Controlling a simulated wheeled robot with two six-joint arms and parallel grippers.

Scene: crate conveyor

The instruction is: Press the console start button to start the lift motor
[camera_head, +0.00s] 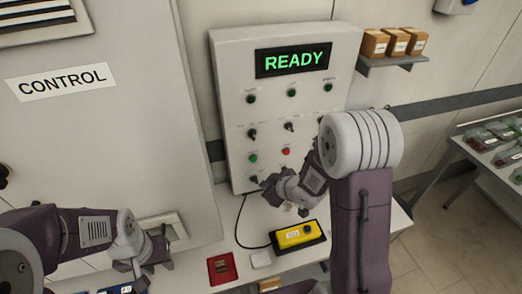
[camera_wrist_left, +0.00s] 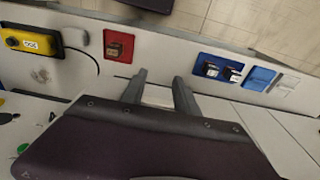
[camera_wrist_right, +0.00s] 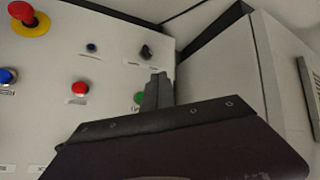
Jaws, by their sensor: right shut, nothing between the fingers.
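The console (camera_head: 230,75) is a pale wall panel with a lit green READY display (camera_head: 293,60). A green button (camera_head: 253,157) sits low on its left side, beside a red button (camera_head: 286,151). The right wrist view shows the green button (camera_wrist_right: 139,98) partly behind my finger, and the red button (camera_wrist_right: 80,89). Labels are too small to read. My right gripper (camera_head: 268,184) is shut and empty at the panel's lower left; its fingertips (camera_wrist_right: 158,78) are close to the green button, contact unclear. My left gripper (camera_head: 150,258) is open and empty above the table; its fingers show apart (camera_wrist_left: 160,80).
A yellow control box (camera_head: 298,234) with a cable lies on the table below the console. A red tray (camera_head: 223,268) is left of it. A black knob (camera_wrist_right: 146,52) and a red mushroom button (camera_wrist_right: 28,18) are on the panel. The CONTROL cabinet (camera_head: 110,140) stands left.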

